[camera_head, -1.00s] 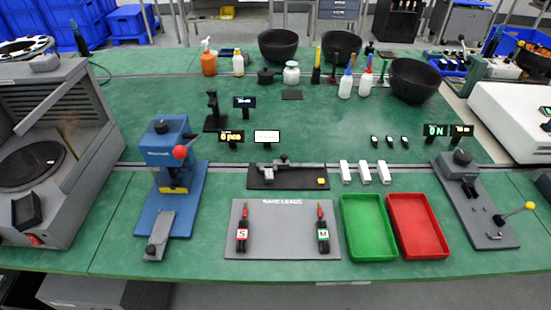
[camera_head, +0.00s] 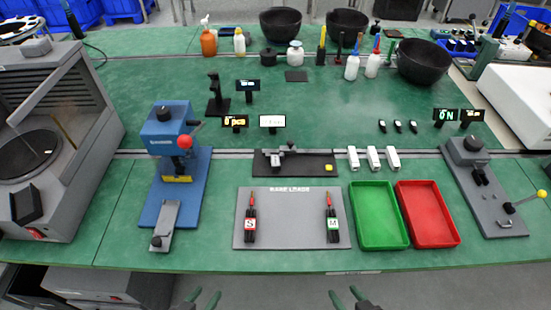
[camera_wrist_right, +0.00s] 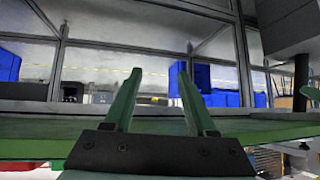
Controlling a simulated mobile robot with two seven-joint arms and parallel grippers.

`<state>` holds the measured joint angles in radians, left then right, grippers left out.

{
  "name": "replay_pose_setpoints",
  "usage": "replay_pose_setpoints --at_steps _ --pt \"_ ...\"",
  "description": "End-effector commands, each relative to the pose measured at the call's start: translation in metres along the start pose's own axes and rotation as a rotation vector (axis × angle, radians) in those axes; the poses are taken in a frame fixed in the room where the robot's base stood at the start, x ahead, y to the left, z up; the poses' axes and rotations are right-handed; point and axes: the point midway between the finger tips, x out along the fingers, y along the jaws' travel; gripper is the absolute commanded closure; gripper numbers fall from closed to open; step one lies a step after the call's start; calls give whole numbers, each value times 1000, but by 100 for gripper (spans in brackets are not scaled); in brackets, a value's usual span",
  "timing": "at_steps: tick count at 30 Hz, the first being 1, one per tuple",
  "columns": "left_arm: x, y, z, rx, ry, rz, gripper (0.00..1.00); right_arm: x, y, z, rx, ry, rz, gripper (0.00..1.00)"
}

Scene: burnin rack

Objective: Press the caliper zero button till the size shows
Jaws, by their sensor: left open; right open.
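The caliper (camera_head: 288,152) lies on a dark base (camera_head: 312,164) in the middle of the bench in the head view. A yellow button (camera_head: 329,168) is at the right end of that base. A small white display (camera_head: 272,121) stands behind the caliper; its text is too small to read. My left gripper (camera_head: 205,294) is open and empty at the bottom edge, in front of the bench. My right gripper (camera_head: 346,293) is also open and empty there, well short of the caliper. The right wrist view shows its two green fingers apart (camera_wrist_right: 159,70), with nothing between them.
A grey board (camera_head: 292,238) with two red-tipped leads lies in front of the caliper. A green tray (camera_head: 378,240) and a red tray (camera_head: 432,239) are to its right. A blue press (camera_head: 168,135) stands left, and a grey fixture (camera_head: 490,190) right. Three white blocks (camera_head: 373,157) are near the button.

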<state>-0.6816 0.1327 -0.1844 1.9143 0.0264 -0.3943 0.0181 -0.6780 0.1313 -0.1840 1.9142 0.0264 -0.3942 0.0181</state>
Motion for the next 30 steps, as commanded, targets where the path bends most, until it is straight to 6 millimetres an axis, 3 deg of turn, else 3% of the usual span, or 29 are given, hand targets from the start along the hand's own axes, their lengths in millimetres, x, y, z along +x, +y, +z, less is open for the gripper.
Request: replay_pose_setpoints --at_steps 4,19,30 --pt "0 0 0 -1 0 0 50 0 0 0 0 -1 0 44" --pt "1 0 -1 -1 3 0 50 0 0 1 0 -1 0 100" --pt "1 0 -2 -1 3 -1 50 0 0 1 0 -2 0 100"
